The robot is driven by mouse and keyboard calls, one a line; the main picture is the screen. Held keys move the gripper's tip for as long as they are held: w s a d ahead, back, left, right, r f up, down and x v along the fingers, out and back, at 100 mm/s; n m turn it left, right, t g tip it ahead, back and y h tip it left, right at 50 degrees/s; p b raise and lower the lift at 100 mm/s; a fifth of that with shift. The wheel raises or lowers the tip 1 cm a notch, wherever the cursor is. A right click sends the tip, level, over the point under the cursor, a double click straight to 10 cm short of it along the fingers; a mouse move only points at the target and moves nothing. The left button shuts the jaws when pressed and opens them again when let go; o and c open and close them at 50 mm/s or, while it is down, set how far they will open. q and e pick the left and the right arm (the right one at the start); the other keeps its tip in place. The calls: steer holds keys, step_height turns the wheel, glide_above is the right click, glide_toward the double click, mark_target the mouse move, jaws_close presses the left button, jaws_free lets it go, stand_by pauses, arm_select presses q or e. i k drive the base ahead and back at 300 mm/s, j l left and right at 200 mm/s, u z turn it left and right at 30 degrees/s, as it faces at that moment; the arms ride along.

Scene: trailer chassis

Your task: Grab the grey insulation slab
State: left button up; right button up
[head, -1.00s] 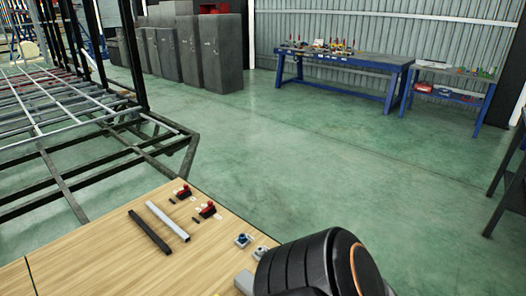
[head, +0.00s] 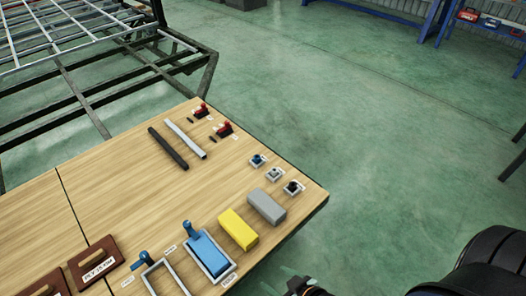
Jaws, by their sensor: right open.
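The grey insulation slab (head: 266,206) lies on the wooden table near its right edge, beside a yellow slab (head: 238,230). My right gripper (head: 284,282) shows at the bottom edge of the head view, partly cut off by the frame. It is open, empty and apart from the grey slab, nearer the bottom of the picture and off the table's right edge. My left gripper is not in view.
The wooden table (head: 110,195) also holds a blue tool in a grey tray (head: 223,278), brown plates (head: 95,262), a black bar (head: 168,148), a light bar (head: 186,138) and red clamps. A metal chassis frame (head: 90,70) stands behind.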

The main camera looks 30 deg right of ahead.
mark_target(270, 209)
steer(key=z, duration=0.85)
